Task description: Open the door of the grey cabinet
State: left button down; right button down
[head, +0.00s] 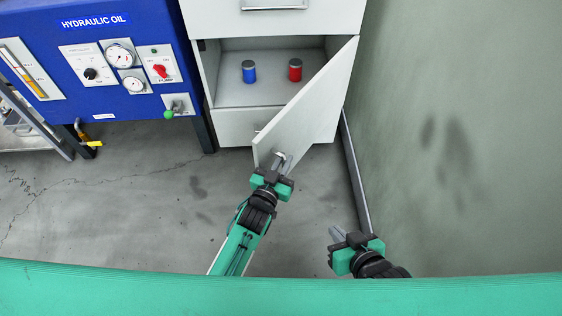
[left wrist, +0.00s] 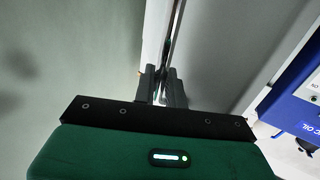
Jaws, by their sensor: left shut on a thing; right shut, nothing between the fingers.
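The grey cabinet (head: 230,117) stands at the top middle of the head view. Its door (head: 312,105) is hinged on the right and stands part open, swung out toward me. My left gripper (head: 277,163) is at the door's free lower-left end and is shut on the door's handle, which the fingers mostly hide. In the left wrist view the fingers (left wrist: 161,85) close around a thin metal bar (left wrist: 174,40) beside the pale door. My right gripper (head: 338,234) is shut and empty, low at the right, apart from the door and near the wall.
A blue can (head: 249,73) and a red can (head: 295,71) stand inside the open compartment. A drawer lies above it and another below. A blue hydraulic oil unit (head: 110,35) stands left of the cabinet. A green-grey wall (head: 460,90) is close on the right. The floor in front is clear.

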jog(key=shift+d, duration=0.1)
dwell(0.3)
pick_arm(q)
jog(key=c, duration=1.8)
grip_release()
